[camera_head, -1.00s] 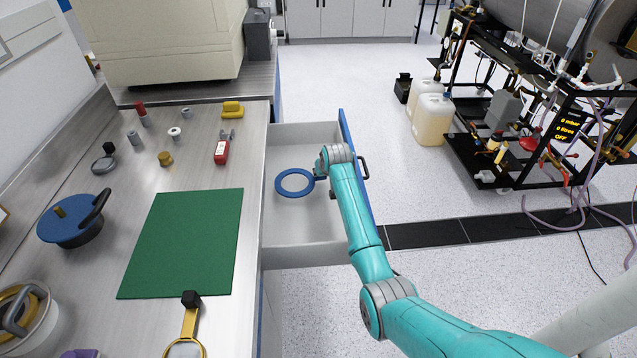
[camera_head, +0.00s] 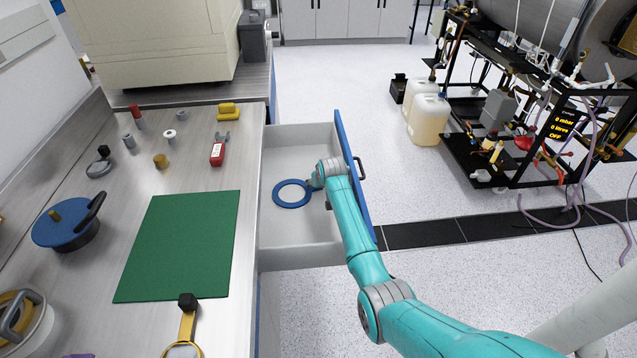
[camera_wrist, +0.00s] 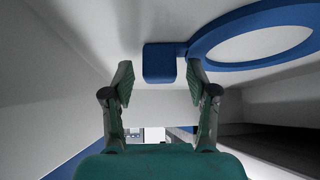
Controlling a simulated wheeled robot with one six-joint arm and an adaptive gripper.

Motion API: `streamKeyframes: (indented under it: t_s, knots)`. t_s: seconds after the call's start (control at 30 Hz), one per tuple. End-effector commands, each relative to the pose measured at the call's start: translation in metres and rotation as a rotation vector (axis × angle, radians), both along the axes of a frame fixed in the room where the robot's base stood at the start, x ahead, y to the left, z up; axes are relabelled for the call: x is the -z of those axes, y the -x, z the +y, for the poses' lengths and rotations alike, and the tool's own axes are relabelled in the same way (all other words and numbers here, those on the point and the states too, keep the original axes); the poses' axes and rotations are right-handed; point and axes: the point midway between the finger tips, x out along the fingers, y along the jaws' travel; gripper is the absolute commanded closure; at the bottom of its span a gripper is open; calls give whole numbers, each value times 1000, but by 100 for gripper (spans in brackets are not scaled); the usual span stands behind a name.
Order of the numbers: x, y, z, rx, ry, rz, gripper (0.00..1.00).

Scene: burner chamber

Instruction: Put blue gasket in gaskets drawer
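The blue gasket (camera_head: 292,194), a flat ring with a small block-shaped tab, is inside the open drawer (camera_head: 287,256). It appears to lie on the drawer's floor. My gripper (camera_head: 317,184) is inside the drawer, just to the right of the ring, and is partly hidden by my wrist. In the wrist view my gripper (camera_wrist: 159,82) has its two fingers spread apart with nothing clamped between them. The gasket's tab (camera_wrist: 159,62) shows just beyond the fingertips, and the ring (camera_wrist: 203,41) extends to the upper right. Any drawer label is out of sight.
The drawer's blue front (camera_head: 354,180) with a dark handle stands right of my gripper. The bench holds a green mat (camera_head: 178,245), a blue lidded pot (camera_head: 66,225), a red bottle (camera_head: 217,153) and several small parts. Open floor lies right of the drawer.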

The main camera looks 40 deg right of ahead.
Motion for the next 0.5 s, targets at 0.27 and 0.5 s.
streamKeyframes:
  t_s: [0.27, 0.5]
  knots:
    - [-3, 2, 1, 0, 0, -1, 42]
    - [-25, 18, 8, 0, 1, -3, 42]
